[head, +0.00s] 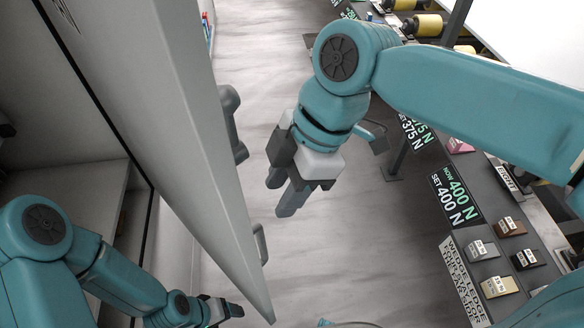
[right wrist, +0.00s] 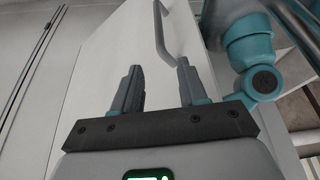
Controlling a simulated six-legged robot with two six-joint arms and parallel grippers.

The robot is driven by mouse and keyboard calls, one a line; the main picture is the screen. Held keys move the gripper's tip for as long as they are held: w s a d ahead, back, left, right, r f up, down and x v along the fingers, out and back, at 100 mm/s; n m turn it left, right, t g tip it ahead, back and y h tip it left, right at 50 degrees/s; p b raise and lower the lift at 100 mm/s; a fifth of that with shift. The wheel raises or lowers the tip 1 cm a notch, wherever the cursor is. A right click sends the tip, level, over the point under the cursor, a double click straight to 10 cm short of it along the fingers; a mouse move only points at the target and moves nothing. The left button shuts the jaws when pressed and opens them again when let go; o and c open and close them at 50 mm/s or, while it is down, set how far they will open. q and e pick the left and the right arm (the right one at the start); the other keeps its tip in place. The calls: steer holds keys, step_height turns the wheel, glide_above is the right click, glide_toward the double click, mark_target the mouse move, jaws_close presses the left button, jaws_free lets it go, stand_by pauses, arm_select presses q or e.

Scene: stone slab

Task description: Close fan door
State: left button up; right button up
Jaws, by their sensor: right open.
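The fan door (head: 185,130) is a large grey panel standing ajar, running from the top left to the bottom centre of the head view. A dark grey lever handle (head: 233,125) and a smaller grey pull handle (head: 261,243) are on its right side. My right gripper (head: 280,197) is open and empty, right of the door and apart from it in the head view.
A dark counter (head: 475,215) with force signs (head: 455,195) and several small wedge blocks (head: 500,286) runs along the right. Yellow rolls (head: 426,25) lie at the top right. The marbled floor (head: 350,250) between door and counter is clear. A pale cabinet interior (head: 75,190) opens left of the door.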

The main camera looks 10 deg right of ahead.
steer(key=shift+v, duration=1.75)
